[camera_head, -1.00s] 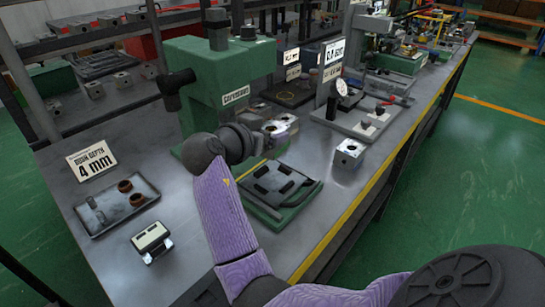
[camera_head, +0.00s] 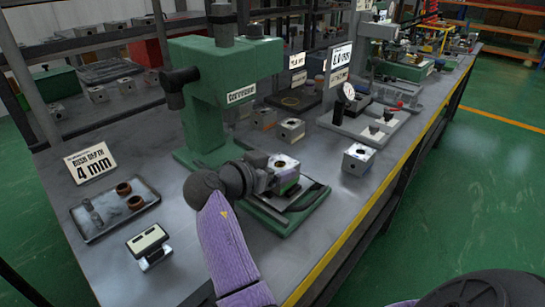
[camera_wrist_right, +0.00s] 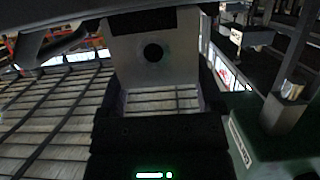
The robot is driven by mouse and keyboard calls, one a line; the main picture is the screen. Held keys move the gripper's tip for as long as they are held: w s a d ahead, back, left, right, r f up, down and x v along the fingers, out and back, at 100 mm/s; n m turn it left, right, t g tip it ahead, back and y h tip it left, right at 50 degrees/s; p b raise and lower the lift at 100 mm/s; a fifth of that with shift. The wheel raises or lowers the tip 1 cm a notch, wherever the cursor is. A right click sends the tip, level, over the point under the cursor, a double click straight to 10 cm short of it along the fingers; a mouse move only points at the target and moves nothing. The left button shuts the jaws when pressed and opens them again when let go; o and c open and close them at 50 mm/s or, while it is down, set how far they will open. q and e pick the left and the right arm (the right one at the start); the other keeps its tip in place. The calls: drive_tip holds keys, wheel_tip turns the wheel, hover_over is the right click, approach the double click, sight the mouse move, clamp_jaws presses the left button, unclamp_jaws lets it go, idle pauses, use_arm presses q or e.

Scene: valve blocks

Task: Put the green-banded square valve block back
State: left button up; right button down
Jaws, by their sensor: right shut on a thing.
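The green-banded square valve block (camera_head: 284,164) is a silver cube with a dark round hole in its top and a green band low on its side. My right gripper (camera_head: 270,176) is shut on it. The block is over the dark plate of the green-edged fixture (camera_head: 272,219); I cannot tell whether it touches. In the right wrist view the block's pale face with a dark hole (camera_wrist_right: 180,50) fills the space at the fingers, and the gripper body (camera_wrist_right: 160,135) is below it. My left gripper is not in view.
A green press (camera_head: 200,105) stands behind. A gauge stand (camera_head: 348,95), a tray with bushes (camera_head: 112,208) and a small device (camera_head: 150,243) are also on the bench.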

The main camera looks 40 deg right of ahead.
unclamp_jaws()
drive_tip(key=shift+f, duration=0.1)
